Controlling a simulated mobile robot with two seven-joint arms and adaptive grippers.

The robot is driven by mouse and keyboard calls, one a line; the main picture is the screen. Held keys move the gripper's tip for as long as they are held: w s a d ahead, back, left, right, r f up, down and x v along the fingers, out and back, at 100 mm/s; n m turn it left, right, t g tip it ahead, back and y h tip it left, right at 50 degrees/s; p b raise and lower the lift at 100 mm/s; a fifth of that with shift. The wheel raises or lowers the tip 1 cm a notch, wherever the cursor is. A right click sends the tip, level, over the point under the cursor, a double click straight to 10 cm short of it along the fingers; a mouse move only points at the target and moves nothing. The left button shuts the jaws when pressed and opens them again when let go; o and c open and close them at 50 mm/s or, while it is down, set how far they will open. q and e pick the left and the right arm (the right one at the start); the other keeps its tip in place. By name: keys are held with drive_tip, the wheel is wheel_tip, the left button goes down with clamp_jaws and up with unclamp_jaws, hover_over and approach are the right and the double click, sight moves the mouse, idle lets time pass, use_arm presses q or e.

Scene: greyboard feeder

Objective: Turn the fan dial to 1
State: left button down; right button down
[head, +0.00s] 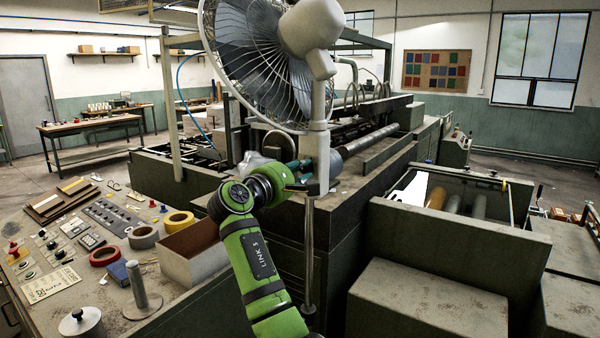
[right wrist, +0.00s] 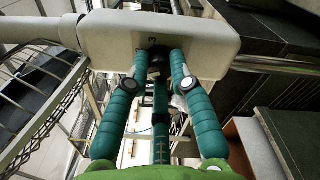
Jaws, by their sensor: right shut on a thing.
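A white standing fan (head: 262,60) with a wire cage stands in the middle of the head view. Its pale control box (right wrist: 215,42) fills the top of the right wrist view. A dark fan dial (right wrist: 156,58) sticks out of this box, with a small "3" marked beside it. My right gripper (head: 299,168) reaches the fan's post from the left. In the right wrist view its teal fingers (right wrist: 160,66) are shut around the dial. The dial's pointer and its other marks are hidden or too small to read. My left gripper is not in view.
A cluttered control desk (head: 130,290) with tape rolls, an open cardboard box (head: 192,255) and a metal spindle (head: 140,290) lies at the left. A large dark machine (head: 270,215) stands behind the fan post. Open floor shows at the far right.

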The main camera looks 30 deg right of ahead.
drive_tip(key=shift+f, duration=0.1)
drive_tip(key=c, duration=1.1)
unclamp_jaws()
drive_tip(key=v, duration=1.2)
